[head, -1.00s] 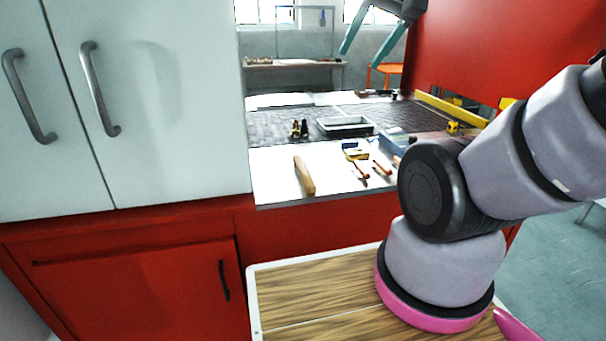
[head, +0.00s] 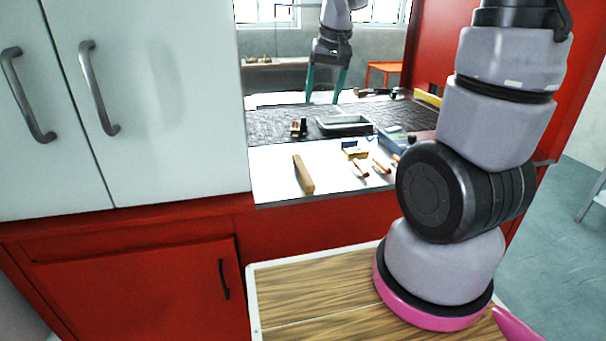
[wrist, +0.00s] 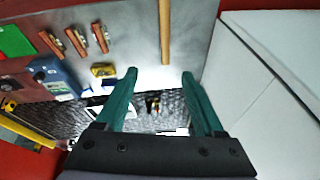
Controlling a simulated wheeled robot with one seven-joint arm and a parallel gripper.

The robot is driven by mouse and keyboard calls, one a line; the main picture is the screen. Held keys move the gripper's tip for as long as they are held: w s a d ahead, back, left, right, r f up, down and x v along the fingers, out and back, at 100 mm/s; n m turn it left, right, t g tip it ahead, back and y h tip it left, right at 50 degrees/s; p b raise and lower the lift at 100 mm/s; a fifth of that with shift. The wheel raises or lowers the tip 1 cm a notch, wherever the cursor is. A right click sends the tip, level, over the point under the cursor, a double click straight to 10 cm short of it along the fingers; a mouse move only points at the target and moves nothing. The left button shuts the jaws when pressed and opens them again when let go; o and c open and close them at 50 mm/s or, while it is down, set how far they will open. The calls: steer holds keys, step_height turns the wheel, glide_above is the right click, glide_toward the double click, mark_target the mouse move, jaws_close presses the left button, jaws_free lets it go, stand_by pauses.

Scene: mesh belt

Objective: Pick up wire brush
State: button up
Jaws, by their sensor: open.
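I cannot tell for sure which item is the wire brush, as no bristles can be made out. A long wooden piece (head: 303,174), perhaps its handle, lies near the front of the white worktop; it also shows at the top of the wrist view (wrist: 165,30). Several short brown-handled tools (head: 382,166) lie to its right, also seen in the wrist view (wrist: 76,41). My gripper (head: 323,98) points down over the back of the bench, its green fingers apart and empty. In the wrist view my gripper (wrist: 159,76) has its tips below the wooden piece, apart from it.
A dark mesh belt (head: 275,122) runs behind the worktop, with a grey tray (head: 345,125) and a small dark item (head: 298,127) on it. White cabinets (head: 180,110) close off the left.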

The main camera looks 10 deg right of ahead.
steer(key=n+g, duration=0.2)
glide_toward(303, 168)
steer(key=shift+h, duration=0.4)
steer(key=f, duration=0.2)
steer(key=a+f, duration=0.1)
steer(key=f, duration=0.1)
steer(key=shift+w+f, duration=0.1)
steer(key=shift+f, duration=0.1)
steer(key=shift+w+d+f, duration=0.1)
steer(key=shift+w+f, duration=0.1)
steer(key=shift+f, duration=0.75)
steer(key=shift+w+a+f, duration=0.1)
steer(key=shift+w+f, duration=0.1)
steer(key=shift+f, duration=0.75)
steer(key=shift+w+d+f, duration=0.1)
steer(key=shift+w+f, duration=0.1)
steer(key=shift+f, duration=0.75)
jaws_close()
